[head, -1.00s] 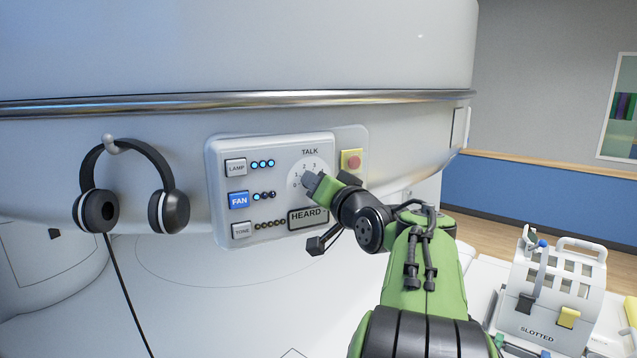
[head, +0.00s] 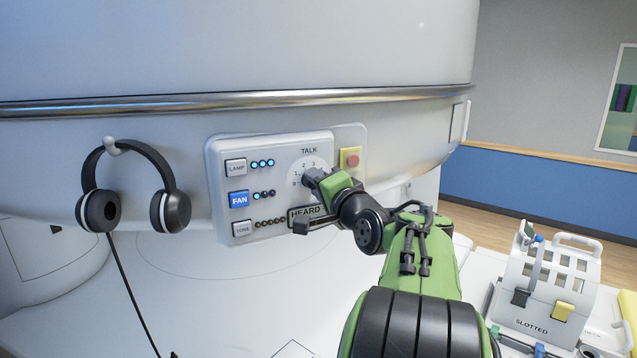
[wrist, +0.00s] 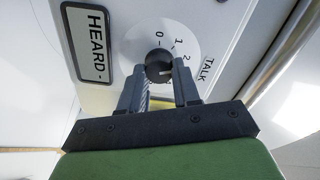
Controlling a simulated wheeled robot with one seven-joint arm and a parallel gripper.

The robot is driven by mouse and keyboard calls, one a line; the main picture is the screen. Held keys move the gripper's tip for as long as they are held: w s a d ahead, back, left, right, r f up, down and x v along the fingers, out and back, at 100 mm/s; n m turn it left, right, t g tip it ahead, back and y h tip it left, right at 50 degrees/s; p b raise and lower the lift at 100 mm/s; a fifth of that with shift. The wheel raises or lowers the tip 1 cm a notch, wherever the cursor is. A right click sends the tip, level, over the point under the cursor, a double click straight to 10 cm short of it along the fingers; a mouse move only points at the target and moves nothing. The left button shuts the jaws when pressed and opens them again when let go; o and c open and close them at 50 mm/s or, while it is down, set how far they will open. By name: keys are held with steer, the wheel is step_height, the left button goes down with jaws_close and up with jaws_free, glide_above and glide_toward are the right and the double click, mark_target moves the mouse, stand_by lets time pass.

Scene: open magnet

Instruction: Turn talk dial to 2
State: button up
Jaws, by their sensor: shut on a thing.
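The talk dial (wrist: 158,63) is a dark round knob on a white number plate (wrist: 185,28), under the word TALK on the wall panel. My gripper (wrist: 161,78) is shut on the dial, with one finger on each side of it. In the wrist view 0, 1 and 2 are readable around the knob, and a pale mark shows on its face towards the lower right. The number it points at cannot be told for sure. In the head view my gripper (head: 313,178) hides the dial and the plate's lower right.
The panel (head: 222,152) also bears LAMP (head: 236,167), FAN (head: 239,199) and TONE (head: 242,229) buttons, a HEARD sign (head: 304,211) and a red button (head: 352,160) on yellow. Headphones (head: 170,211) hang at left. A slotted white rack (head: 556,280) stands at right.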

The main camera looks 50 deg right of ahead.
stand_by(0.4)
steer(key=o, duration=1.1)
steer(key=shift+c, duration=0.2)
steer(key=b+v, duration=0.3)
steer(key=v, duration=1.3)
steer(key=shift+b, duration=0.4)
steer(key=shift+w, duration=0.15)
